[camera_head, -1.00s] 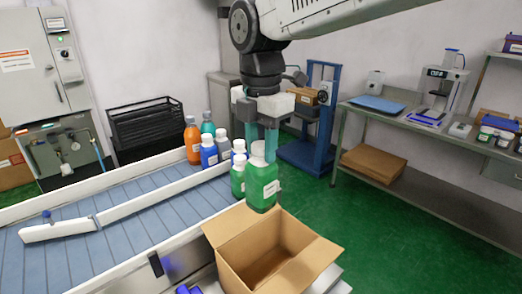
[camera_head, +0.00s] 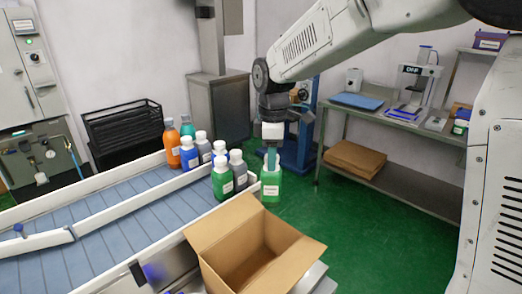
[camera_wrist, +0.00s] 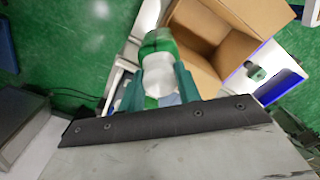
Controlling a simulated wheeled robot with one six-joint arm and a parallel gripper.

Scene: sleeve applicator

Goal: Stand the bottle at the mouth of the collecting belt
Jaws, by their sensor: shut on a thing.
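My gripper (camera_head: 271,160) is shut on a green bottle with a white label (camera_head: 270,187). It hangs upright in the head view, just right of the belt's end and behind the open box. In the wrist view the bottle (camera_wrist: 158,45) and its white cap lie between the two teal fingers (camera_wrist: 160,85). The blue slatted belt (camera_head: 95,222), with white side rails, runs from lower left towards the centre. I cannot tell which part is its mouth. Several bottles stand at its far right end: green (camera_head: 222,182), grey (camera_head: 238,168), blue (camera_head: 189,152) and orange (camera_head: 171,145).
An open cardboard box (camera_head: 215,268) stands in front of the held bottle, beside the belt's near rail. A blue stand (camera_head: 300,140) and a workbench (camera_head: 400,125) with equipment are behind, to the right. Green floor (camera_head: 335,215) is clear between them and the box.

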